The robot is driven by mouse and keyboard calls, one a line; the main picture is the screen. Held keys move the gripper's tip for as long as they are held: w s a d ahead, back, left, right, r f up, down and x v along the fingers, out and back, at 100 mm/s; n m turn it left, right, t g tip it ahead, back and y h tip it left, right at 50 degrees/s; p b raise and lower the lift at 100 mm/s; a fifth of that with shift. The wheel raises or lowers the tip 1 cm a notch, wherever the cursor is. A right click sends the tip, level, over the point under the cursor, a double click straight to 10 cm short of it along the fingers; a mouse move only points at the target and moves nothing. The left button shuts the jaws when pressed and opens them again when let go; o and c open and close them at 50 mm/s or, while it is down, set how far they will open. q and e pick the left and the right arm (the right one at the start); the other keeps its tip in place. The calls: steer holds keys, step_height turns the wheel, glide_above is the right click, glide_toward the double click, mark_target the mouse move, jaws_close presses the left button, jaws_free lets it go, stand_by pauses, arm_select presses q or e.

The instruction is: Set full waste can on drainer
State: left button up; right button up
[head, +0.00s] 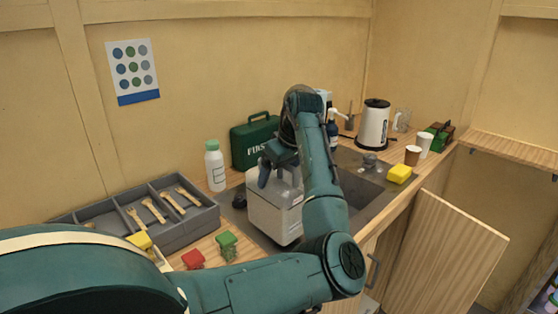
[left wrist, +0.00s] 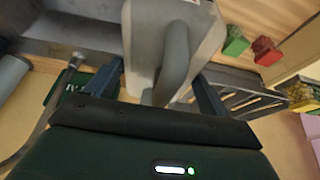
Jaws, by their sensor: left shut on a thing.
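The waste can (head: 272,212), a pale grey jerrycan, stands upright at the left end of the grey sink unit, over the drainer (head: 262,241). I cannot tell whether its base touches the drainer. My left gripper (head: 277,172) is above the can and shut on its handle, with the arm hiding the can's right side. In the left wrist view, the can (left wrist: 142,45) shows close up, its handle between the two fingers of my left gripper (left wrist: 158,88). Its contents are hidden. My right gripper is not in view.
The sink basin (head: 360,188) lies right of the can. A green first aid box (head: 250,143) and white bottle (head: 214,166) stand behind. A grey cutlery tray (head: 180,235), red block (head: 193,259) and green block (head: 226,245) are left. A kettle (head: 373,125) and yellow sponge (head: 399,173) are right.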

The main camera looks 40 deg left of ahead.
arm_select(q)
steer(key=shift+a+f, duration=0.1)
steer(key=shift+f, duration=0.25)
steer(key=shift+f, duration=0.2)
steer(key=o, duration=2)
steer(key=shift+f, duration=0.1)
steer(key=shift+c, duration=0.2)
steer(key=b+v, duration=0.1)
steer(key=v, duration=1.1)
steer(key=shift+b, duration=0.4)
